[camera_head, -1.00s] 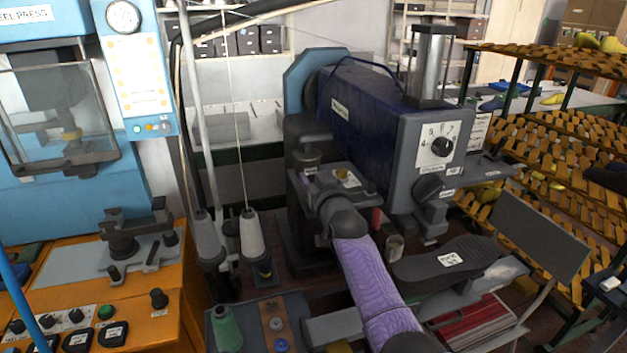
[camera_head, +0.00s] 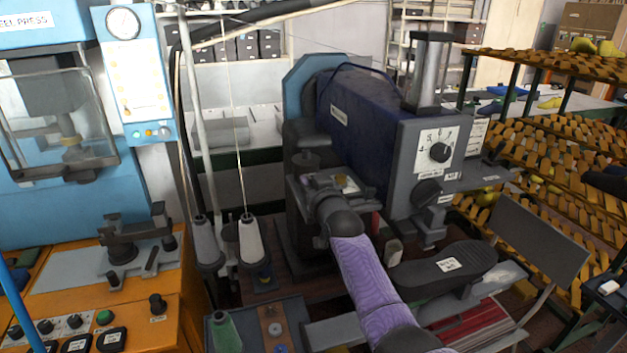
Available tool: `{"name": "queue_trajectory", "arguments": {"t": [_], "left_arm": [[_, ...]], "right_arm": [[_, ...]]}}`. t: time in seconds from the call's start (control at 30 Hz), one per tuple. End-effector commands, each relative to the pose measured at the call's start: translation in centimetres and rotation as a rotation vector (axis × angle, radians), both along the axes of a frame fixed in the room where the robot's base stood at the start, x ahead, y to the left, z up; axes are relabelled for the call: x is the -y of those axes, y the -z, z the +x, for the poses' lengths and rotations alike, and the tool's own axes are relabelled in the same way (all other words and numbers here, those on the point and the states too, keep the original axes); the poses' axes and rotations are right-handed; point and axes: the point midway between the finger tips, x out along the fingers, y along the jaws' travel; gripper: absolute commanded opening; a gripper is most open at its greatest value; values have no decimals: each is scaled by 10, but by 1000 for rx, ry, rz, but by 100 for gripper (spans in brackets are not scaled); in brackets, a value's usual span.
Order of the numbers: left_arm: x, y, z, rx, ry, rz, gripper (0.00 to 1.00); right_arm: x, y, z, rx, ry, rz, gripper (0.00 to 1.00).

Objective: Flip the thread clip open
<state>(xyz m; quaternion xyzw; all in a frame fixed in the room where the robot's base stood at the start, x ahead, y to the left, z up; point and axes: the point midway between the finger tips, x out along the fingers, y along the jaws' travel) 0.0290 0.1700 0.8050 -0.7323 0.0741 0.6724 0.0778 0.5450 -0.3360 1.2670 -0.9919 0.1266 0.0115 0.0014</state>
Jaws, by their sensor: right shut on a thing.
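My right arm comes in from the bottom with a purple sleeve, and my right gripper (camera_head: 326,193) is at the small grey plate (camera_head: 307,190) on the front of the dark blue sewing machine (camera_head: 352,120). The gripper is shut on a small part there, which I take to be the thread clip. The fingers and the dark wrist cover most of that part, so I cannot tell how far it is flipped. A small brassy piece (camera_head: 343,181) shows on the plate just beyond the fingers. My left gripper is not in view.
Thread cones (camera_head: 252,238) stand left of the machine, with a thread running up. A dark shoe sole (camera_head: 440,264) with a white label lies right of my arm. A blue press (camera_head: 60,160) stands at the left and a wooden rack (camera_head: 565,150) at the right.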

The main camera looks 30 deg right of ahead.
Motion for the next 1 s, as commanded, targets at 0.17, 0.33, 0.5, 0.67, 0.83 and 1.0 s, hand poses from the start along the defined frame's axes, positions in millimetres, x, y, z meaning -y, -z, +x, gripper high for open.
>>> {"name": "queue_trajectory", "arguments": {"t": [0.17,0.33,0.5,0.67,0.83,1.0], "left_arm": [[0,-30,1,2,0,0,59],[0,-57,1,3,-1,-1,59],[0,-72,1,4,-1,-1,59],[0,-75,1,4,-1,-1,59],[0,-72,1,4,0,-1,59],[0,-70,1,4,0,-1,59]], "right_arm": [[0,-11,2,-88,0,24,0],[2,-18,6,-208,0,53,0],[3,-20,11,-330,0,86,0],[4,-20,15,-430,1,111,0],[5,-21,18,-507,0,132,0],[5,-22,20,-555,0,145,0]]}}
